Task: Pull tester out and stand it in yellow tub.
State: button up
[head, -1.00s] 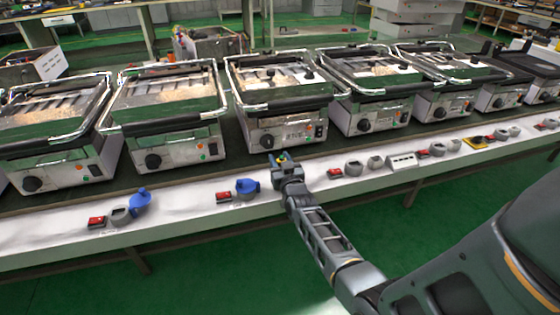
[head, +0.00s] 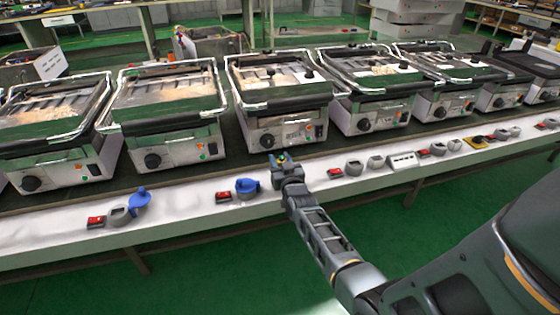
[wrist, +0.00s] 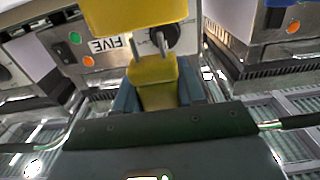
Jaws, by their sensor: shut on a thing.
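My gripper (head: 281,160) is over the front bench strip, before the middle grill. In the wrist view my gripper (wrist: 157,95) is shut on a yellow tester (wrist: 155,90), whose body sits between the fingers. Two metal prongs (wrist: 150,45) stick out of its far end towards a larger yellow block (wrist: 130,15). I cannot tell whether the prongs touch that block or whether it is part of the tester. In the head view the tester is mostly hidden by my gripper. A small yellow-edged thing (head: 478,139) lies far right on the strip; I cannot tell whether it is the tub.
A row of grills stands behind the strip; the middle grill (head: 285,132) has a label reading FIVE. A blue-lidded socket (head: 247,186) and a red switch (head: 223,196) are just left of my gripper. Another red switch (head: 335,173) and a grey socket (head: 354,168) are right of it.

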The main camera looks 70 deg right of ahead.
jog(key=shift+f+b, duration=2.05)
jog(key=shift+f, duration=0.15)
jog(key=o, duration=1.1)
jog(key=shift+o, duration=0.2)
jog(key=p+v, duration=0.2)
jog(key=v, duration=0.5)
jog(key=shift+s+a, duration=0.25)
jog(key=shift+s, duration=0.05)
